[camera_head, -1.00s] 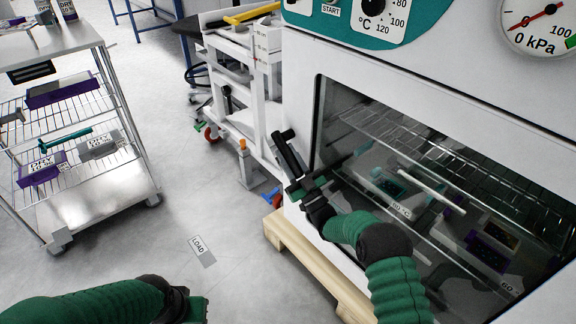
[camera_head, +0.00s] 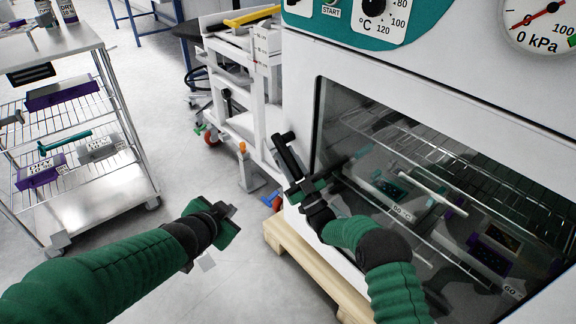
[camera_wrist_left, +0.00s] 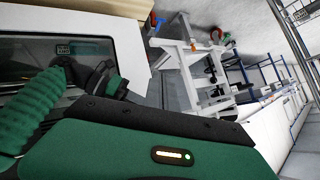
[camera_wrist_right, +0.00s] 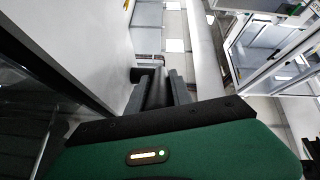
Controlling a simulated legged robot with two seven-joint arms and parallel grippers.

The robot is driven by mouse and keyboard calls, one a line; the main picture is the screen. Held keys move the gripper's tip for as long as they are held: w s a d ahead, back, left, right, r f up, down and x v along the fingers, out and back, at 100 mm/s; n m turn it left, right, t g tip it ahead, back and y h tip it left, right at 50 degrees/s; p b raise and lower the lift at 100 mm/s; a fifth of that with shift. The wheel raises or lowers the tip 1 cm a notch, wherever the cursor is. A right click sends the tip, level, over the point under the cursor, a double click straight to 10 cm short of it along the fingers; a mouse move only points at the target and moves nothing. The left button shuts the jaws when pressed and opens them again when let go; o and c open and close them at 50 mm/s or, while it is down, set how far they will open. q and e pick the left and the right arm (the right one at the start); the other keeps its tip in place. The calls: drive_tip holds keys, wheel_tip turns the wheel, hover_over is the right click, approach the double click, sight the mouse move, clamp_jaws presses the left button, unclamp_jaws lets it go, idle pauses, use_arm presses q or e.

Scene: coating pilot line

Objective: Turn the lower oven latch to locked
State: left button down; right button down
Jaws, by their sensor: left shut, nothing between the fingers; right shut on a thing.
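The oven latch (camera_head: 284,148) is a black bar handle at the left edge of the oven door, tilted from upper left to lower right. Only this one latch shows in the head view. My right gripper (camera_head: 303,186) is shut on the latch's lower part and hides some of it. In the right wrist view, the dark latch (camera_wrist_right: 156,92) shows between the fingers. My left gripper (camera_head: 228,213) is shut and empty, over the floor left of the oven. Its fingers are hard to make out in the left wrist view.
The oven's glass door (camera_head: 420,180) shows wire racks and trays inside. A wooden pallet (camera_head: 308,268) lies under the oven. A white cart (camera_head: 252,100) stands behind the latch, and a steel shelf trolley (camera_head: 98,195) stands at left. Clear floor lies between.

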sight(289, 167)
drive_tip(key=shift+d+f, duration=0.1)
drive_tip(key=shift+f, duration=0.15)
use_arm(q)
drive_tip(key=w+d+r+m+t+h, duration=0.1)
drive_tip(key=w+d+r+m+h, duration=0.1)
drive_tip(key=d+r+m+h, duration=0.3)
drive_tip(key=w+d+r+m, duration=0.2)
drive_tip(key=d+r, duration=0.1)
drive_tip(key=d, duration=0.3)
drive_tip(key=x, duration=0.3)
drive_tip(key=a+f+x, duration=0.1)
drive_tip(key=x, duration=0.7)
drive_tip(key=shift+w+a+f, duration=0.2)
drive_tip(key=shift+f, duration=0.1)
drive_tip(key=shift+w+a+f, duration=0.1)
drive_tip(key=shift+w+f, duration=0.2)
